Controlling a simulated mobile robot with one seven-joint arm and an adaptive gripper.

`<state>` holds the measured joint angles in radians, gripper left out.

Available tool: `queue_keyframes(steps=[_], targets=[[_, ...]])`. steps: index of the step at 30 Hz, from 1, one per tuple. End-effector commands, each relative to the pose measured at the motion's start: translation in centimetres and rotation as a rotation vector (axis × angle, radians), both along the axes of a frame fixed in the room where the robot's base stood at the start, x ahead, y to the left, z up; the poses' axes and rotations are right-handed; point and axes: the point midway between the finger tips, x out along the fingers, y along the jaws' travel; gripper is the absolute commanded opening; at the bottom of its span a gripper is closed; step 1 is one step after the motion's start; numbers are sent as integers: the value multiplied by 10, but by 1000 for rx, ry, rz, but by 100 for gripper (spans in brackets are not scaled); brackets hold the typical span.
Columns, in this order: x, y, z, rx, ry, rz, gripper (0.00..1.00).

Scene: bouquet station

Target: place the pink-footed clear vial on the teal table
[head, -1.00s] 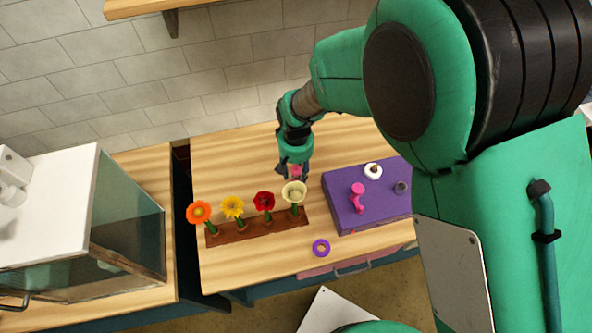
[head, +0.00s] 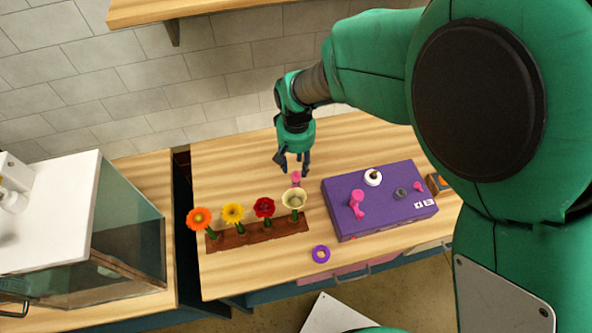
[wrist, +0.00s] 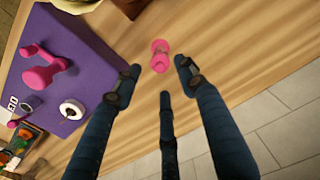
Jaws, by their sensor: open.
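The pink-footed clear vial (head: 296,178) stands on the wooden top of the teal table (head: 235,160), just behind the pale cream flower. In the wrist view the vial (wrist: 160,56) shows pink ends and a paler middle, beyond my fingertips. My gripper (head: 293,164) is open and empty, just above and behind the vial. In the wrist view its fingers (wrist: 160,75) are spread, with a visible gap to the vial.
A purple box (head: 340,184) to the right carries pink dumbbell-shaped pieces (head: 356,204), a white ring (head: 373,177) and a grey ring (head: 400,194). A brown flower rack (head: 255,235) stands in front. A purple ring (head: 321,254) lies near the front edge. The table's back left is clear.

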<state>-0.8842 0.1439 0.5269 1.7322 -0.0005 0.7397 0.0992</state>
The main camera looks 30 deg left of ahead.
Motion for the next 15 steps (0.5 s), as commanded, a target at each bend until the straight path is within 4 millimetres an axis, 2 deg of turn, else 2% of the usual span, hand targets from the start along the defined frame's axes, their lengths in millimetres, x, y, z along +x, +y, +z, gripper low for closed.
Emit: queue_keyframes(steps=[1,6,15], targets=[[1,1,10,3,-3,0,41],[1,1,30,2,-2,0,41],[0,0,42,1,-1,0,41]])
